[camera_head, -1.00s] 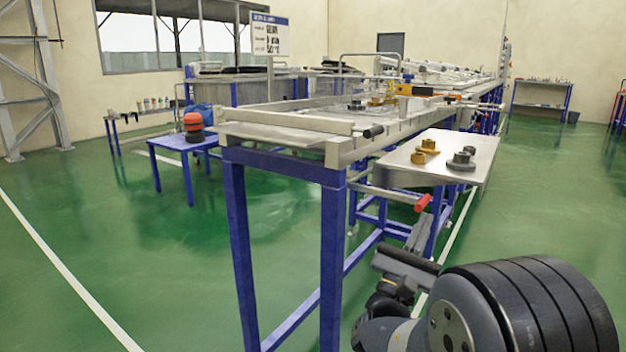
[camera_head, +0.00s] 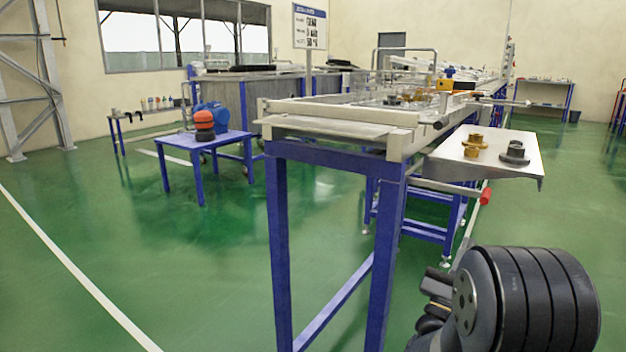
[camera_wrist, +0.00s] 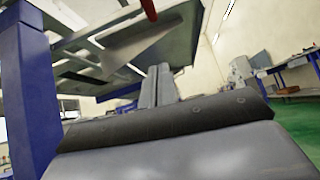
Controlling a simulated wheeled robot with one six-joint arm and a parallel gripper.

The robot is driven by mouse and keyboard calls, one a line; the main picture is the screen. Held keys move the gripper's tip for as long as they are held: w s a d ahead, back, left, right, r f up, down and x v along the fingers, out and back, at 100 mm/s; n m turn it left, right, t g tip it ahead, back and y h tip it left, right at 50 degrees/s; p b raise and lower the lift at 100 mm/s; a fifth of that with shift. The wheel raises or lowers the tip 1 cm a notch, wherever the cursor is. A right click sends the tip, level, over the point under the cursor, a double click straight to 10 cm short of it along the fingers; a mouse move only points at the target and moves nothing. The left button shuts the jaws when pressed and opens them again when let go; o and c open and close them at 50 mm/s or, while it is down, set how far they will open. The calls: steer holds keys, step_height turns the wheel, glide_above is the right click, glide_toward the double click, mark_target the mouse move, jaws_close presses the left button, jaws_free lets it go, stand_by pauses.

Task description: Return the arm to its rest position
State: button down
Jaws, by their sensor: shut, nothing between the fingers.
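My gripper (camera_wrist: 158,86) shows in the wrist view, its two grey fingers together and empty. It points up below the underside of a metal shelf plate (camera_wrist: 150,45), beside a blue table leg (camera_wrist: 28,90). In the head view my arm is folded low at the bottom right. The fingers are mostly hidden behind it there.
The blue-framed workbench (camera_head: 335,165) stands just left of my arm. Its side shelf (camera_head: 470,170) holds brass and dark fittings and overhangs near the arm. A small blue table (camera_head: 210,145) with an orange-topped object stands left. Green floor is free at front left.

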steer(key=b+v, duration=0.3)
steer(key=v, duration=0.7)
steer(key=shift+f, duration=0.5)
steer(key=shift+r, duration=0.15)
